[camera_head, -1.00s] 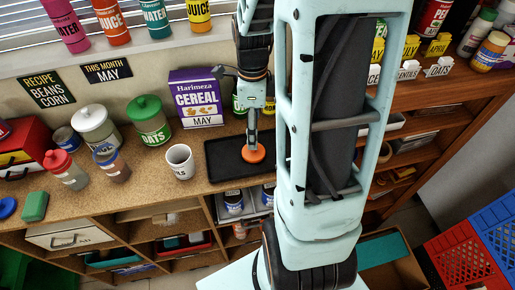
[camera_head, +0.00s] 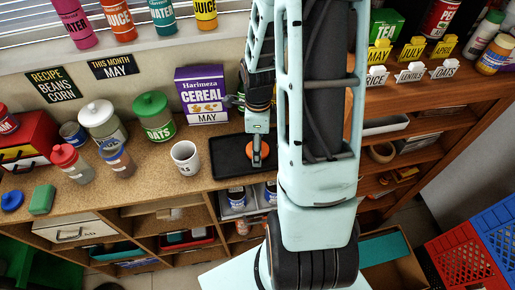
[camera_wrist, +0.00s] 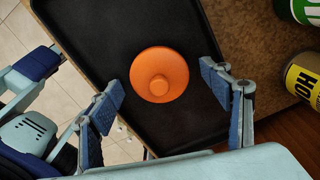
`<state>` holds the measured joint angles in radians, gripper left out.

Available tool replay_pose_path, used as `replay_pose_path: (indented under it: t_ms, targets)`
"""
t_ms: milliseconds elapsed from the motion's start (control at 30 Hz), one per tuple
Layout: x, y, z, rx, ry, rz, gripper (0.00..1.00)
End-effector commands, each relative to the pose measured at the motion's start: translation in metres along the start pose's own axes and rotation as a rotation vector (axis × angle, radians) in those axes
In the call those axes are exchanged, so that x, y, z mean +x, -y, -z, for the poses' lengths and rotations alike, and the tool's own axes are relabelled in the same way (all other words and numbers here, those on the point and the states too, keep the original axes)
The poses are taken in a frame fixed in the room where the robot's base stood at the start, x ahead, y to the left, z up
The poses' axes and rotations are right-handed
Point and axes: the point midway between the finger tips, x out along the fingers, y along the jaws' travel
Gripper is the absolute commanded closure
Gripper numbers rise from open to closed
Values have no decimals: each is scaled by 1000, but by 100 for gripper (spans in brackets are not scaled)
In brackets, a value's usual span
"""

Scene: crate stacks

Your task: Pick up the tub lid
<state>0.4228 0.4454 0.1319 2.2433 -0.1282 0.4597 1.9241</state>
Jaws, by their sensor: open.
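The tub lid is a round orange lid with a knob (camera_wrist: 159,75), lying on a black tray (camera_wrist: 108,28). In the head view, only an orange bit of the lid (camera_head: 265,151) shows behind my gripper (camera_head: 257,160), above the tray (camera_head: 222,163). In the wrist view, my gripper (camera_wrist: 162,80) is open, with one blue-padded finger to the left of the lid and one to the right. The lid appears between the fingers, a little past the tips, and neither finger is seen touching it.
A white mug (camera_head: 185,158) stands left of the tray, and a cereal box (camera_head: 202,95) stands behind it. A yellow-labelled jar (camera_wrist: 302,76) and a green one (camera_wrist: 300,10) are right of the tray in the wrist view. The counter's front edge is close.

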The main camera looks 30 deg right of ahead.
Motion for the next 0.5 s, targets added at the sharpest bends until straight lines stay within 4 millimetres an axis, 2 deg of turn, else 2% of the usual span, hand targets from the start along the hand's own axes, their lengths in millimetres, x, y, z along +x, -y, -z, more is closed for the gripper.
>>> replay_pose_path:
  t_ms: [167, 433, 500]
  targets:
    - [0, 0, 0, 0, 0, 0, 28]
    - [0, 0, 0, 0, 0, 0, 58]
    - [0, 0, 0, 0, 0, 0, 62]
